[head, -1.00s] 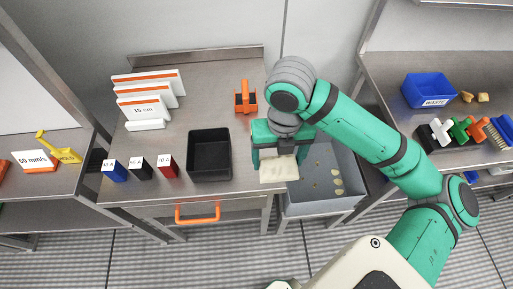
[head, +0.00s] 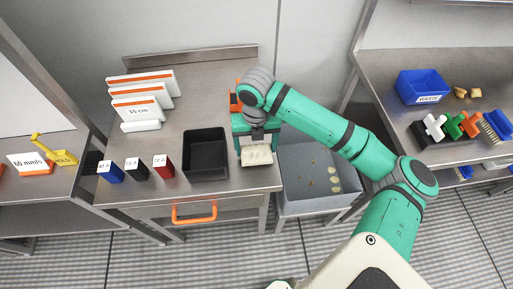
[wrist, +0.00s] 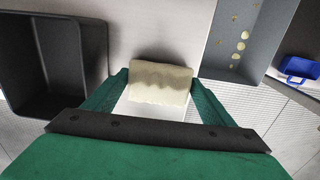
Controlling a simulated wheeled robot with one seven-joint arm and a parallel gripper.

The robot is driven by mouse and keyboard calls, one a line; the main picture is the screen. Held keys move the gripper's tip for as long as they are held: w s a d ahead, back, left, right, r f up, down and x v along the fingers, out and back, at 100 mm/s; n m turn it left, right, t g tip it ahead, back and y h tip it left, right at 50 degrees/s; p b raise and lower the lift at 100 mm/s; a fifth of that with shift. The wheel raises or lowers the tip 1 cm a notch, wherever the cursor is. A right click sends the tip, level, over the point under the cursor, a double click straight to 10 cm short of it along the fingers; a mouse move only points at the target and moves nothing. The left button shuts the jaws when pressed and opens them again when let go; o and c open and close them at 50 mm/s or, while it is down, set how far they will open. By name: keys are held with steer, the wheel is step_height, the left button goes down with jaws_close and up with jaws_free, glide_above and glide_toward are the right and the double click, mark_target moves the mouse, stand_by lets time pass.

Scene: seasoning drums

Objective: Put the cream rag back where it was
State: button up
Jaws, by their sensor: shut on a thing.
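The cream rag (head: 257,156) is held in my gripper (head: 256,148), over the right part of the steel table near its front edge. In the wrist view the rag (wrist: 160,82) is a wavy cream block between the two green fingers of my gripper (wrist: 160,95). A white piece lies just below the rag there. I cannot tell whether the rag touches the table.
A black open tray (head: 206,150) stands left of my gripper. A grey bin (head: 318,180) with several pale slices is to the right, below table height. An orange item (head: 235,101) stands behind my gripper. Coloured blocks and white boards are further left.

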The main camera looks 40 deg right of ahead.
steer(key=shift+f, duration=0.75)
steer(key=shift+f, duration=0.2)
steer(key=o, duration=1.1)
step_height(320, 180, up, 12)
steer(key=shift+r, duration=0.2)
